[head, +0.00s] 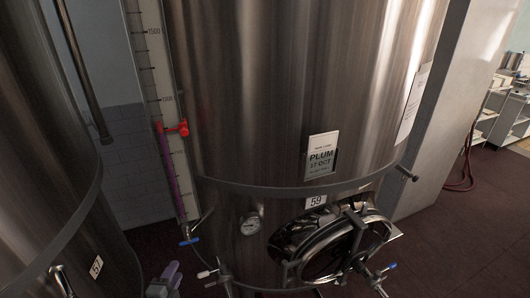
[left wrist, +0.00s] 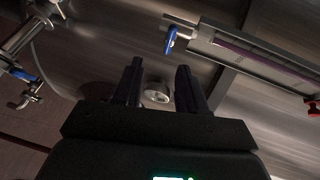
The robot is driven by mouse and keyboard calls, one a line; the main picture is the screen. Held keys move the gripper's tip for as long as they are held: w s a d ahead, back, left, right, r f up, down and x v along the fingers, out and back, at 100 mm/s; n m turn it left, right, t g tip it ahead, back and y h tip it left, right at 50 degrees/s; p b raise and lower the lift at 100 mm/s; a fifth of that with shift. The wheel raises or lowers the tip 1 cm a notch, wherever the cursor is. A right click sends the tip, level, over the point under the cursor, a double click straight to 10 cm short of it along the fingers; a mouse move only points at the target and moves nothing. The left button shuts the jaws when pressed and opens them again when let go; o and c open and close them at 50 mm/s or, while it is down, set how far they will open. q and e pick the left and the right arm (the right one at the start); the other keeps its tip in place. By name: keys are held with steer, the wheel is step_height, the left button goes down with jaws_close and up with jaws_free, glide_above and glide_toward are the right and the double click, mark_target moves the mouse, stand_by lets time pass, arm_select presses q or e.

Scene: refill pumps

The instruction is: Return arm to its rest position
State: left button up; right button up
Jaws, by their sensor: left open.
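My left gripper (head: 165,279) shows only at the bottom edge of the head view, low in front of the tank and left of its lower valves. In the left wrist view my left gripper (left wrist: 157,82) has its two dark fingers apart with nothing held between them. The dial gauge (left wrist: 157,95) shows beyond the gap, on the tank wall. My right gripper is in neither view. Most of my left arm is out of the head view.
The large steel tank (head: 285,90) has a PLUM sign (head: 321,157), a round hatch (head: 335,248) and a blue-handled valve (head: 190,242) below a sight tube with a red fitting (head: 174,128). Another tank (head: 45,170) stands left. Dark floor (head: 455,235) is open at right.

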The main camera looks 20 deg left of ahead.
arm_select(q)
steer(key=s+d+r+n+g+h+p, duration=0.25)
steer(key=s+d+n+g+p, duration=0.45)
steer(key=s+d, duration=0.8)
steer(key=s+d+r+n+g, duration=0.1)
steer(key=s+n+g, duration=0.1)
steer(key=s, duration=0.3)
steer(key=s+d+r+n+g+p, duration=0.1)
steer(key=s+r+n+g, duration=0.1)
steer(key=s+n, duration=0.2)
steer(key=shift+s+d+r+g, duration=0.3)
steer(key=shift+s+g, duration=0.1)
steer(key=shift+s, duration=0.7)
